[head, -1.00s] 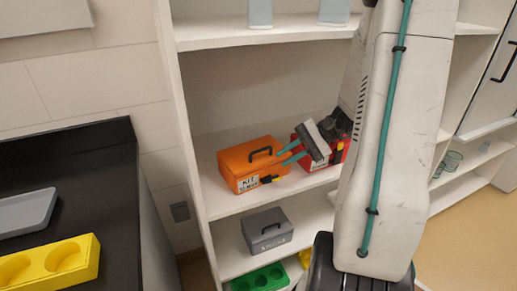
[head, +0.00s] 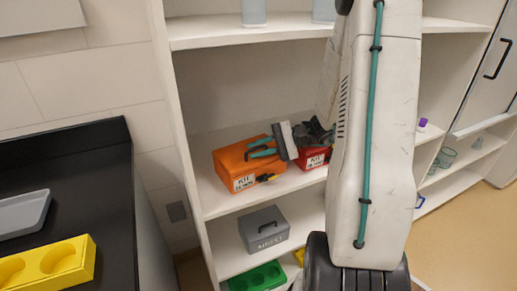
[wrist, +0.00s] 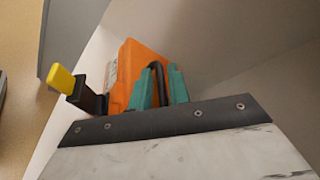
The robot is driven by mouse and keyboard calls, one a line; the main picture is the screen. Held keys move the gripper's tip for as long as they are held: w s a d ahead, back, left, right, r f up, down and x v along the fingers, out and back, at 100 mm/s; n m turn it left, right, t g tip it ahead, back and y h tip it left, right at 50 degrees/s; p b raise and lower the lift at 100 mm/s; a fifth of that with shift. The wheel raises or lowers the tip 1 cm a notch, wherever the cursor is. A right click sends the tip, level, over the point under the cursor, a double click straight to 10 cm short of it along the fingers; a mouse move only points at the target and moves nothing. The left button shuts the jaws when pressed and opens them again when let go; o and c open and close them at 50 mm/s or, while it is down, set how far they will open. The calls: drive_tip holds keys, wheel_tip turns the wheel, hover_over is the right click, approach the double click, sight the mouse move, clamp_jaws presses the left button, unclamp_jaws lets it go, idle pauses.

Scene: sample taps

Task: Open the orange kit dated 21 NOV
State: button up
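The orange kit (head: 229,163) stands on the middle shelf with its lid down. Its front label (head: 243,182) begins with KIT; the date is too small to read surely. A yellow-tipped black latch (head: 266,177) is on its front and also shows in the wrist view (wrist: 62,78). My gripper (head: 263,147) is over the lid, reaching in from the right. In the wrist view its two teal fingers (wrist: 159,88) stand apart, one on each side of the black handle (wrist: 158,72). Gaps show between fingers and handle, so it looks open. The fingers hide most of the handle in the head view.
A red kit (head: 313,160) stands just right of the orange one, partly behind my gripper. A grey case (head: 263,230) and a green tray (head: 258,278) are on lower shelves. The upper shelf (head: 245,34) is overhead. The shelf's left side panel (head: 182,130) is near the orange kit.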

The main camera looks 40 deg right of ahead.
clamp_jaws()
drive_tip(key=shift+w+r, duration=0.4)
drive_tip(key=shift+r, duration=0.4)
unclamp_jaws()
drive_tip(key=v, duration=0.8)
drive_tip(key=shift+f, duration=0.1)
